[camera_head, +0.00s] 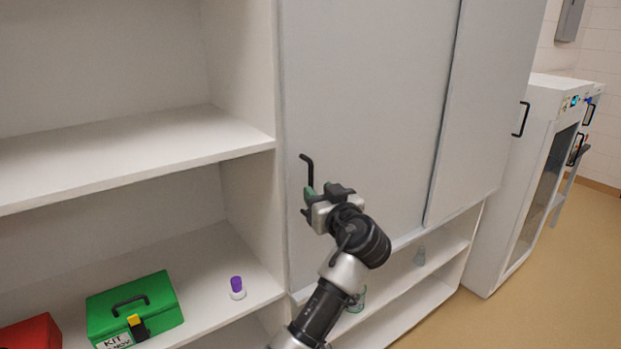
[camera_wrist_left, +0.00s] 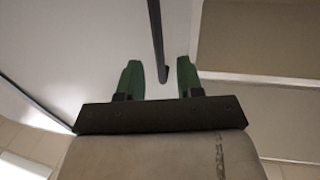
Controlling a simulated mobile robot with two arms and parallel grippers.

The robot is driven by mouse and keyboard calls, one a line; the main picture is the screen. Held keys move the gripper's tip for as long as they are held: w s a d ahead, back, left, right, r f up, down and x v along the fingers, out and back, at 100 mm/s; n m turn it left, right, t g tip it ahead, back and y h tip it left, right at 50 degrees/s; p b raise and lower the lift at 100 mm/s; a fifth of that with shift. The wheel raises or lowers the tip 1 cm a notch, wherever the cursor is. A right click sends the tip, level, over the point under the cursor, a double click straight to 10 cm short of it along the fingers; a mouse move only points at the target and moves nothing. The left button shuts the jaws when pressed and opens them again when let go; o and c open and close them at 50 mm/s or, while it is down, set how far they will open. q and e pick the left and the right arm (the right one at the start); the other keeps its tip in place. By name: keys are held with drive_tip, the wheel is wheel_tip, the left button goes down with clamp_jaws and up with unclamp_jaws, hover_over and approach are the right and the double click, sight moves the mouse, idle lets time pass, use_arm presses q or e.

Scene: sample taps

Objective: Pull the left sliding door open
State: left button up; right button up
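The left sliding door (camera_head: 365,90) is a tall light-grey panel that covers the middle of a white cabinet. Its black bar handle (camera_head: 309,172) is near the door's left edge. My left gripper (camera_head: 321,190) is at the lower part of the handle, with green fingertips. In the left wrist view the handle (camera_wrist_left: 157,40) runs down to between the two spread fingertips (camera_wrist_left: 159,78), with a gap on each side. The gripper is open and holds nothing. Its body hides part of the door. My right gripper is not in view.
Another grey door panel (camera_head: 490,100) is to the right. Open white shelves on the left hold a green kit box (camera_head: 160,290), a red box (camera_head: 30,333) and a purple-capped item (camera_head: 237,287). A white appliance (camera_head: 540,150) stands at the right, beside clear floor.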

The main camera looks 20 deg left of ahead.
sight(312, 186)
use_arm(q)
drive_tip(key=p+x, duration=0.1)
drive_tip(key=x, duration=0.4)
drive_tip(key=shift+f, duration=0.1)
clamp_jaws()
